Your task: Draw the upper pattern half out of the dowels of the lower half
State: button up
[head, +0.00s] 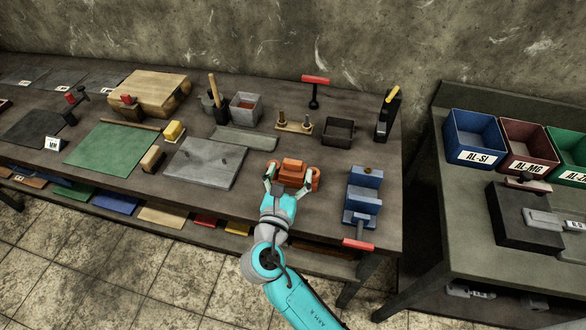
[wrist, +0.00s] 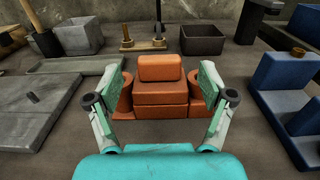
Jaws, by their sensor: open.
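The orange pattern (head: 292,172) sits on the bench in front of my gripper. In the wrist view its upper half (wrist: 160,88) is a stepped block with a raised middle, and a seam runs across it above the lower half (wrist: 160,112). Rounded orange parts flank it left and right. The dowels between the halves are hidden. My gripper (head: 290,184) is open, with one pale green finger on each side of the pattern. In the wrist view the fingers (wrist: 160,90) stand beside the upper half; I cannot tell whether they touch it.
A blue vise (head: 362,195) with a red handle stands close on the right. A grey plate (head: 205,163) lies to the left. Behind are a dark open box (head: 338,131), a wooden stand with pegs (head: 294,126) and a grey bin (head: 246,107).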

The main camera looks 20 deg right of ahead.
aim_at(292, 165)
jog(key=shift+x, duration=1.8)
jog(key=c, duration=1.3)
jog(key=shift+r, duration=0.1)
notch_tip(292, 165, up, 13)
jog(key=shift+f, duration=0.1)
jog(key=shift+r, duration=1.55)
